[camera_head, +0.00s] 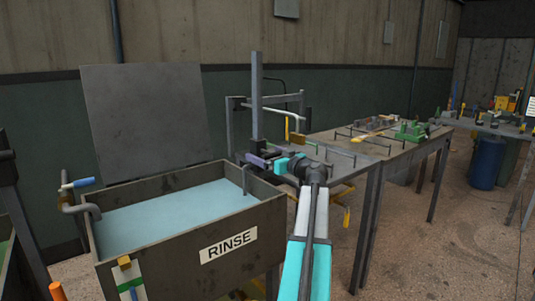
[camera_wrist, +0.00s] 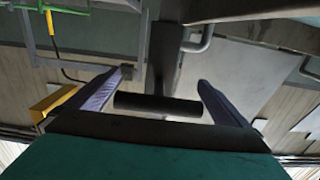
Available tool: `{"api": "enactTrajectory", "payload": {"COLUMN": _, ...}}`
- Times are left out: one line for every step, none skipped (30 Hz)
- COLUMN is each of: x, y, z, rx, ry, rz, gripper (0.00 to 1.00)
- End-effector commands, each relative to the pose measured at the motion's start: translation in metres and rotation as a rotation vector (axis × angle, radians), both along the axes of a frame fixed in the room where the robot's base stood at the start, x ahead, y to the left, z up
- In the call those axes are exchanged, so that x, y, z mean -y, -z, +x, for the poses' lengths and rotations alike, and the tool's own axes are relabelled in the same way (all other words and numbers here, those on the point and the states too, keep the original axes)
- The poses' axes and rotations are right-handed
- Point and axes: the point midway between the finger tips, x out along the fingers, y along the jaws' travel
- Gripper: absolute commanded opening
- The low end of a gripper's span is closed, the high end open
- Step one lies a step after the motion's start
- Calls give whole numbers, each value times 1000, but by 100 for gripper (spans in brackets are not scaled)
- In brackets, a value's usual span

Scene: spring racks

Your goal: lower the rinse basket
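The rinse tank (camera_head: 150,258) stands at the left in the head view, with a RINSE label and pale blue water (camera_head: 175,208). I cannot make out a basket in it. A dark upright post (camera_head: 257,95) rises behind its right end. My gripper (camera_head: 258,160), with purple fingers, is near the foot of this post, above the tank's right rim. In the wrist view my gripper (camera_wrist: 167,76) is open. A black crossbar handle (camera_wrist: 158,104) on a dark stem lies across the gap between the fingers. I cannot tell whether they touch it.
A steel workbench (camera_head: 370,150) with rods and green fixtures stands right of the tank. A grey panel (camera_head: 145,120) stands behind the tank. A bent pipe with a blue grip (camera_head: 84,182) is on its left end. A blue barrel (camera_head: 487,162) stands far right; floor between is open.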

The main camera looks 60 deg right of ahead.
Motion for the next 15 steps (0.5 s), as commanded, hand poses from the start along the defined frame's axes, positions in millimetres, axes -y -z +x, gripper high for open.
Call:
{"api": "enactTrajectory", "payload": {"x": 0, "y": 0, "z": 0, "rx": 2, "ry": 1, "rz": -1, "gripper": 100}}
{"api": "enactTrajectory", "payload": {"x": 0, "y": -1, "z": 0, "rx": 2, "ry": 1, "rz": -1, "gripper": 100}}
{"api": "enactTrajectory", "payload": {"x": 0, "y": -1, "z": 0, "rx": 3, "ry": 1, "rz": -1, "gripper": 100}}
{"api": "enactTrajectory", "payload": {"x": 0, "y": -1, "z": 0, "rx": 3, "ry": 1, "rz": -1, "gripper": 100}}
{"api": "enactTrajectory", "payload": {"x": 0, "y": -2, "z": 0, "rx": 4, "ry": 1, "rz": -1, "gripper": 100}}
{"api": "enactTrajectory", "payload": {"x": 0, "y": -2, "z": 0, "rx": 4, "ry": 2, "rz": -1, "gripper": 100}}
{"api": "enactTrajectory", "payload": {"x": 0, "y": -2, "z": -1, "rx": 5, "ry": 2, "rz": -2, "gripper": 100}}
{"api": "enactTrajectory", "payload": {"x": 0, "y": -3, "z": -1, "rx": 5, "ry": 2, "rz": -2, "gripper": 100}}
{"api": "enactTrajectory", "payload": {"x": -1, "y": -3, "z": -2, "rx": 5, "ry": 2, "rz": -2, "gripper": 100}}
{"api": "enactTrajectory", "payload": {"x": -1, "y": -3, "z": -3, "rx": 5, "ry": 2, "rz": -2, "gripper": 100}}
{"api": "enactTrajectory", "payload": {"x": -1, "y": -3, "z": -5, "rx": 6, "ry": 2, "rz": -2, "gripper": 100}}
{"api": "enactTrajectory", "payload": {"x": -2, "y": -3, "z": -7, "rx": 6, "ry": 2, "rz": -2, "gripper": 100}}
{"api": "enactTrajectory", "payload": {"x": -3, "y": -3, "z": -9, "rx": 6, "ry": 3, "rz": -2, "gripper": 100}}
{"api": "enactTrajectory", "payload": {"x": -4, "y": -3, "z": -11, "rx": 6, "ry": 3, "rz": -2, "gripper": 100}}
{"api": "enactTrajectory", "payload": {"x": -5, "y": -3, "z": -15, "rx": 6, "ry": 4, "rz": -2, "gripper": 100}}
